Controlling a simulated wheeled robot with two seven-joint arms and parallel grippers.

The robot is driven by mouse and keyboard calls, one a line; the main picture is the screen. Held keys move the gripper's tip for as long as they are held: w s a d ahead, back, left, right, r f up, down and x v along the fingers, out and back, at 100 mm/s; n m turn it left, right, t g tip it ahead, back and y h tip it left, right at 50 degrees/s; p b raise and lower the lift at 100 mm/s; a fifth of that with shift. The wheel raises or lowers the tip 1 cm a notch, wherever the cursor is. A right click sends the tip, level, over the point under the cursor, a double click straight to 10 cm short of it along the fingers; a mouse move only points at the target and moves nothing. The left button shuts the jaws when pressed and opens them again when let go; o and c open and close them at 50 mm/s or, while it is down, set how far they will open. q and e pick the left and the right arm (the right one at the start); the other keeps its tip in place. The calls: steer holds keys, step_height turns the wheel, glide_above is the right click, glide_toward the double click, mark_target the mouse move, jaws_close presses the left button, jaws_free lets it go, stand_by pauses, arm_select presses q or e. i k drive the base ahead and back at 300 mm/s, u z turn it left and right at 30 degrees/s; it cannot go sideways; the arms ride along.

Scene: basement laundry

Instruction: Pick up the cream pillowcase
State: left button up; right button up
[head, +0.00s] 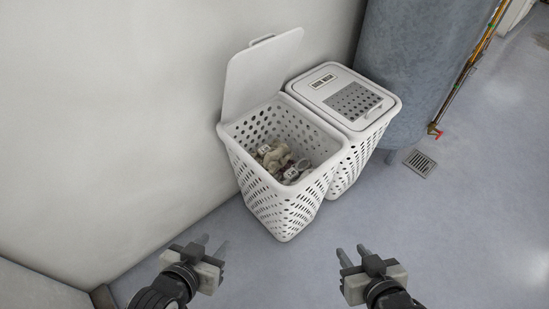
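A cream, crumpled bundle of cloth (273,157) lies inside the open white laundry basket (267,195), among greyish and white items. I cannot tell for sure that the cream cloth is the pillowcase. The basket's lid (259,72) stands raised against the wall. My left gripper (212,244) is open and empty, in front of the basket and to its left. My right gripper (352,254) is open and empty, in front of the basket and to its right. Both are apart from the basket.
A second white basket (346,164) with a closed lid stands right beside the open one. A large grey tank (420,60) stands behind it. A pipe with a red valve handle (435,131) and a floor drain (420,163) are at the right. The floor in front is clear.

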mark_target(273, 156)
steer(key=u, duration=1.65)
steer(key=i, duration=1.05)
steer(key=z, duration=1.55)
